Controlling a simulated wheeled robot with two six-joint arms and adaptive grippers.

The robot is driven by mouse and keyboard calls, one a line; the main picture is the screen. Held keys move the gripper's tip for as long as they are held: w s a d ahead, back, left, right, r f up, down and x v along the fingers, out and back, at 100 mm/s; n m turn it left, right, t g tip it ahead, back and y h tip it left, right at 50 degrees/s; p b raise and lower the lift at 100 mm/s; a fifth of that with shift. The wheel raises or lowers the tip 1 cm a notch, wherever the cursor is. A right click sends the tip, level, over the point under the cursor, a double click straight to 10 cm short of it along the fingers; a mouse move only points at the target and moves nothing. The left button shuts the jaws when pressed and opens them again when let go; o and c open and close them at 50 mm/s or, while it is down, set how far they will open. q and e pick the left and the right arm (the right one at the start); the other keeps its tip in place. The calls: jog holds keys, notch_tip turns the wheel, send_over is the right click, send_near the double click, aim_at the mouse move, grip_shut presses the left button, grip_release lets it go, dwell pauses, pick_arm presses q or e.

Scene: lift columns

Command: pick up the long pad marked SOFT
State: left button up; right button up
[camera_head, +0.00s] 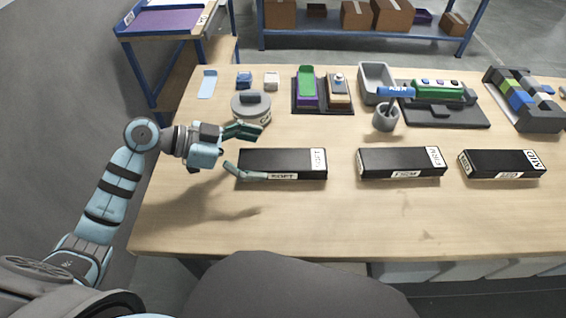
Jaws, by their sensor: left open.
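The long black pad marked SOFT (275,160) lies flat on the wooden table, left of two similar pads. Its white label shows on the front face and on the right end of the top. My left gripper (243,152) is open at the pad's left end, with one finger behind and above it and the other in front of its near side. I cannot tell whether the fingers touch the pad. My right gripper does not show.
Two more black pads, a middle one (395,163) and a right one (500,163), lie in the same row. A round lidded container (251,108) stands close behind my left gripper. The table front is clear.

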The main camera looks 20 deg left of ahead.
aim_at(281, 159)
pick_arm(q)
jog(key=x, duration=0.5)
jog(key=shift+f, duration=0.1)
jog(key=c, duration=1.8)
